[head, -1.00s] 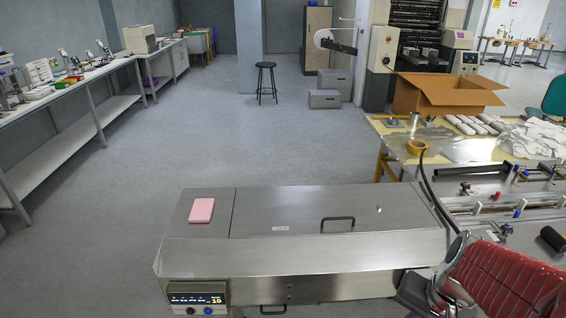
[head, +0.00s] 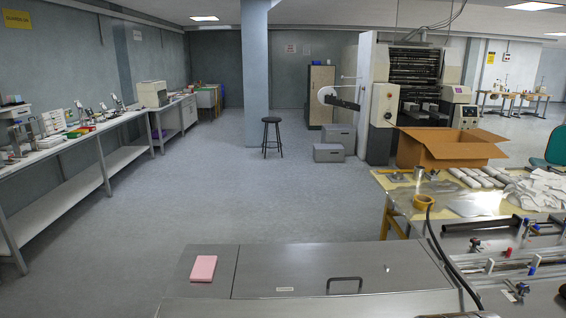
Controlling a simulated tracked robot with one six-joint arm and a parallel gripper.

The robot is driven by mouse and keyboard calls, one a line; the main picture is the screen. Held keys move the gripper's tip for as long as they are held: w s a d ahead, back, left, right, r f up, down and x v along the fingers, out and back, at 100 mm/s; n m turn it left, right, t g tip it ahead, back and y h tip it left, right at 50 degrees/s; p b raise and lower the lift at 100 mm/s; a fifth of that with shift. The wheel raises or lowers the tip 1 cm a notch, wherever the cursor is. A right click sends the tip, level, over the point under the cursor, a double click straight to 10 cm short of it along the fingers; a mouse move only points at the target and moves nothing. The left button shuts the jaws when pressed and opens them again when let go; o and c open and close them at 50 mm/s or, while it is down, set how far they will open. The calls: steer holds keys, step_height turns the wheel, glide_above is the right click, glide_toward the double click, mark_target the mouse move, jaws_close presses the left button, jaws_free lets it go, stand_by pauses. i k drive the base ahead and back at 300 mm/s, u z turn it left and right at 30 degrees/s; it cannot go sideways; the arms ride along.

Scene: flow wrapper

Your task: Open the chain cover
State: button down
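The chain cover (head: 300,263) is a flat stainless steel lid on top of the machine at the bottom of the head view. It lies flat and looks closed. Its black bar handle (head: 344,281) is near the front edge, right of centre, with nothing on it. A small label (head: 285,289) is left of the handle. The machine's front face is cut off by the bottom of the picture. My gripper is not in view.
A pink pad (head: 203,268) lies on the steel top left of the lid. A black cable (head: 440,250) runs past the lid's right side. A table (head: 395,190) with an open cardboard box (head: 450,150) stands at right. The floor behind the machine is clear.

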mark_target(345, 270)
steer(key=k, duration=0.65)
steer(key=u, duration=0.35)
steer(key=i, duration=1.6)
steer(key=u, duration=0.25)
